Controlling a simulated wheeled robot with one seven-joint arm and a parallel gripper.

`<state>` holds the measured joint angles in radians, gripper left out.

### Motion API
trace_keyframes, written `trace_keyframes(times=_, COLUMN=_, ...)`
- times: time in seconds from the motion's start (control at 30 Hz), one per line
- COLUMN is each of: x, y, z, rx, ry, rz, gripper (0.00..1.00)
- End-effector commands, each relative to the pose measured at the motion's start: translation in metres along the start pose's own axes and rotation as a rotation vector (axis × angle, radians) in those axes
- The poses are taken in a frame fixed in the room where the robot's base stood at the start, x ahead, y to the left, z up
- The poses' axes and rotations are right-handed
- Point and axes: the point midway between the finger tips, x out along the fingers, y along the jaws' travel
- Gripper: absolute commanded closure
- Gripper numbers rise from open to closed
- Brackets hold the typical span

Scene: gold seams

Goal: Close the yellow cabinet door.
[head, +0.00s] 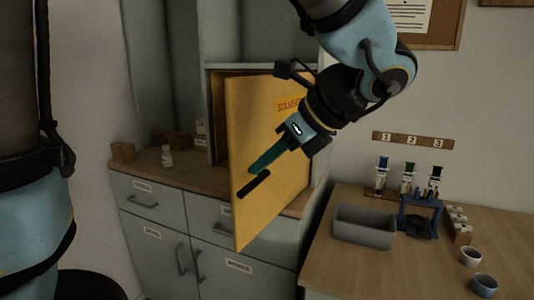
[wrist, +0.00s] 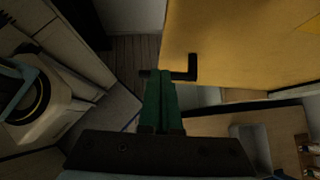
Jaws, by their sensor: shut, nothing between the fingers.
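The yellow cabinet door (head: 265,135) stands open, swung out from its cabinet above the wooden counter. It also fills the upper right of the wrist view (wrist: 245,45). Its black handle (head: 254,184) is near the door's free edge; in the wrist view the handle (wrist: 190,70) shows just beyond the fingertips. My gripper (head: 254,169) has its green fingers together and empty, in front of the door's outer face close above the handle. The wrist view shows the fingertips (wrist: 159,74) beside the handle; I cannot tell whether they touch it. The cabinet's inside is mostly hidden by the door.
Small boxes (head: 123,152) and a white bottle (head: 167,157) stand on the counter, left of the door. Grey drawers and doors (head: 165,245) are below. At the right, a table holds a grey bin (head: 363,228), a blue stand (head: 420,215) and cups (head: 471,257).

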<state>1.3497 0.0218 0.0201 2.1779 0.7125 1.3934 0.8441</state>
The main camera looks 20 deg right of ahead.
Motion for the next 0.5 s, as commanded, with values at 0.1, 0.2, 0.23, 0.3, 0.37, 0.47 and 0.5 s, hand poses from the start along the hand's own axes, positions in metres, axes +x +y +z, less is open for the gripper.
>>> trace_keyframes(times=0.1, x=0.022, y=0.001, z=0.001, rx=0.001, ry=-0.001, rz=0.005, gripper=1.0)
trace_keyframes(times=0.2, x=0.038, y=0.002, z=0.001, rx=0.001, ry=0.001, rz=0.005, gripper=1.0)
trace_keyframes(times=0.23, x=0.042, y=0.001, z=0.001, rx=0.0, ry=0.001, rz=0.004, gripper=1.0)
trace_keyframes(times=0.3, x=0.049, y=0.001, z=0.001, rx=-0.001, ry=0.001, rz=0.003, gripper=1.0)
trace_keyframes(times=0.37, x=0.053, y=0.001, z=0.0, rx=-0.001, ry=0.001, rz=0.004, gripper=1.0)
trace_keyframes(times=0.47, x=0.058, y=0.001, z=0.0, rx=-0.001, ry=0.002, rz=0.002, gripper=1.0)
trace_keyframes(times=0.5, x=0.059, y=0.001, z=0.0, rx=-0.001, ry=0.002, rz=0.002, gripper=1.0)
